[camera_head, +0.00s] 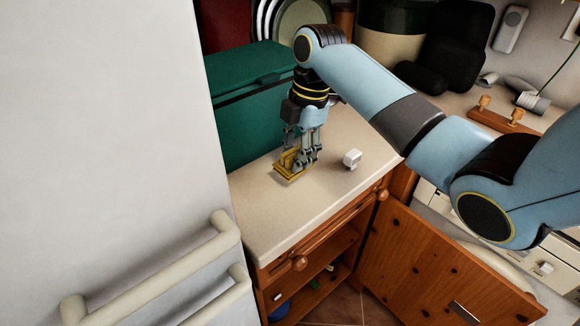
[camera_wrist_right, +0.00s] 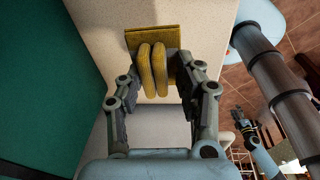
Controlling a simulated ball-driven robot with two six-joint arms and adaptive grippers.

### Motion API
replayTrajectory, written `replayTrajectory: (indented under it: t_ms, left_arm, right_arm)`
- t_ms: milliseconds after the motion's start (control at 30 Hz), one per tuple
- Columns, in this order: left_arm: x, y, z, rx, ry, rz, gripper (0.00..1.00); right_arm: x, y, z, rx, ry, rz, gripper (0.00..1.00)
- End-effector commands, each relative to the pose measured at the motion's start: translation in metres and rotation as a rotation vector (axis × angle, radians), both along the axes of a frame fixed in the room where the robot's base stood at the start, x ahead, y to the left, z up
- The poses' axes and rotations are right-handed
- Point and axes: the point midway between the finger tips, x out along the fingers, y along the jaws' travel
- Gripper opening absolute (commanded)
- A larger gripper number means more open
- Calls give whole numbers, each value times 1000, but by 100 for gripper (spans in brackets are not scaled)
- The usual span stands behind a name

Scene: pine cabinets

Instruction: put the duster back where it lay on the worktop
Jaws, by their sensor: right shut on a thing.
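The duster (camera_head: 290,172) is a yellow folded cloth on the pale worktop (camera_head: 262,215), just right of a green bin. My right gripper (camera_head: 297,160) points down over it and is shut on it. In the right wrist view the duster (camera_wrist_right: 138,40) shows a flat part beyond the fingertips and two raised folds between the fingers of my right gripper (camera_wrist_right: 160,78). The duster appears to be at the worktop surface; whether it bears its full weight there I cannot tell. My left gripper (camera_wrist_right: 245,128) shows small and dark in the right wrist view, its jaws unclear.
A green lidded bin (camera_head: 250,125) stands close on the left. A small white object (camera_head: 351,159) lies right of the duster. The worktop front is clear. A cabinet door (camera_head: 430,262) hangs open below. A white panel with bar handles (camera_head: 150,270) fills the left.

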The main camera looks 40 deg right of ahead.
Motion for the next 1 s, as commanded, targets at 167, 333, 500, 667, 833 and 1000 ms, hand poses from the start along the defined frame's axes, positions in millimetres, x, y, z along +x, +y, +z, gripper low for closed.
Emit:
replayTrajectory:
  t_ms: [167, 333, 500, 667, 833, 1000]
  left_arm:
    - [-1, 0, 1, 0, 2, 0, 40]
    - [-3, 0, 5, 0, 4, 0, 40]
    - [-4, 1, 6, 0, 6, 0, 40]
    - [-4, 0, 6, 0, 6, 0, 40]
    - [-4, 1, 4, 0, 6, 0, 40]
    - [-4, 1, 5, 0, 6, 0, 40]
  right_arm:
    - [12, 7, -10, 0, 1, 0, 0]
    - [12, 7, -33, -2, 3, -2, 0]
    - [12, 7, -49, -2, 0, 0, 0]
    - [12, 7, -49, -2, -1, 0, 0]
    - [12, 7, -53, -2, 0, 0, 0]
    - [12, 7, -52, -2, 0, 0, 57]
